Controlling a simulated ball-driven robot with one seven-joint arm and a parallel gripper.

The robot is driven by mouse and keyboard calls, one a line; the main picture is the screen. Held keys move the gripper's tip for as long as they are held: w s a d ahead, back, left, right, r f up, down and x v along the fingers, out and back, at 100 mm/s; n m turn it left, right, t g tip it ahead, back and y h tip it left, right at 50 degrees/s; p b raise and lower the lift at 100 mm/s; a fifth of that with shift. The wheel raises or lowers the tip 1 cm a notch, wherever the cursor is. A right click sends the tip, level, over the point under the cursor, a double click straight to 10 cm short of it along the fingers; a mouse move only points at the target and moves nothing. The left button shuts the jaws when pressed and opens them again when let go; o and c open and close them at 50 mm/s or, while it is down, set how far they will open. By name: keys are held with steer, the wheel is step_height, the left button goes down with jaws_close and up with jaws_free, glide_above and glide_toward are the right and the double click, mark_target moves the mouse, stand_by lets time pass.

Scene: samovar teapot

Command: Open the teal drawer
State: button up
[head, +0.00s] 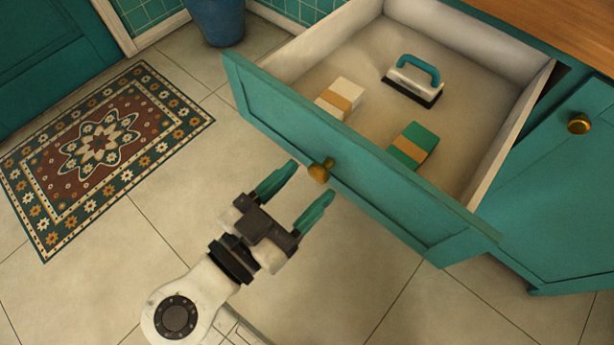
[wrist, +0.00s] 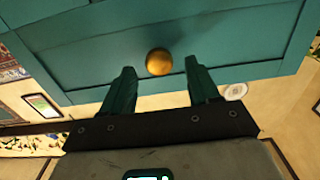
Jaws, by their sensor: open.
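The teal drawer (head: 370,185) stands pulled well out of its cabinet in the head view, with its pale inside showing. Its front panel also fills the top of the wrist view (wrist: 100,55). A round brass knob (head: 321,171) sits at the middle of the front, and it shows in the wrist view (wrist: 159,62) beyond and between my fingertips. My gripper (head: 312,182) is open and empty, its two teal fingers pointing at the drawer front. The fingertips are close to the knob, one to each side in the picture, and do not grip it.
Inside the drawer lie a brush-like tool with a teal handle (head: 415,75), a white and tan block (head: 341,97) and a green and tan block (head: 414,144). A cabinet door with a brass knob (head: 579,123) is at right. A patterned rug (head: 105,150) and blue pot (head: 217,20) are at left.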

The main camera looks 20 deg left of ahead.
steer(key=p+v, duration=0.1)
steer(key=v, duration=0.8)
steer(key=shift+s, duration=0.15)
